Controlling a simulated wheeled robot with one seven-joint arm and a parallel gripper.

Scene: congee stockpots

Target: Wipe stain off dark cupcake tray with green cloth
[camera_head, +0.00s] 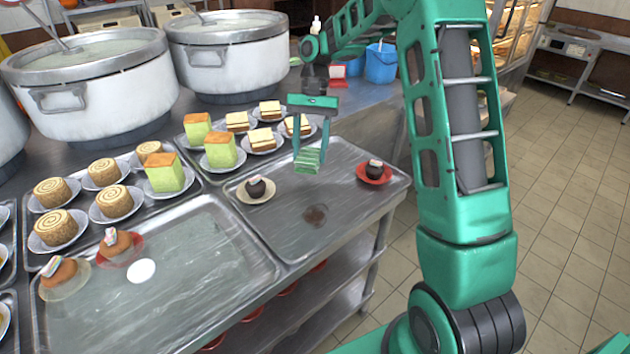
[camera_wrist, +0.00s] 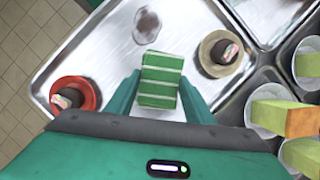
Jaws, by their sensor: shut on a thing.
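The dark cupcake tray (camera_head: 330,232) is a metal tray at the right of the counter, with a dark cupcake (camera_head: 257,187) on a beige plate and another dark cupcake (camera_head: 374,168) on a red plate. A brown stain (camera_head: 316,215) lies on its bare front part; in the wrist view the stain (camera_wrist: 147,24) is ahead of the cloth. My gripper (camera_head: 309,155) is shut on the folded green striped cloth (camera_wrist: 160,80), held over the tray's back part between the two cupcakes. I cannot tell whether the cloth touches the tray.
A second tray (camera_head: 215,240) at left holds two brown cupcakes and a white spot (camera_head: 141,271). Trays of cake slices and rolls stand behind. Large stockpots (camera_head: 228,55) stand at the back left. A blue bucket (camera_head: 381,63) is behind the tray.

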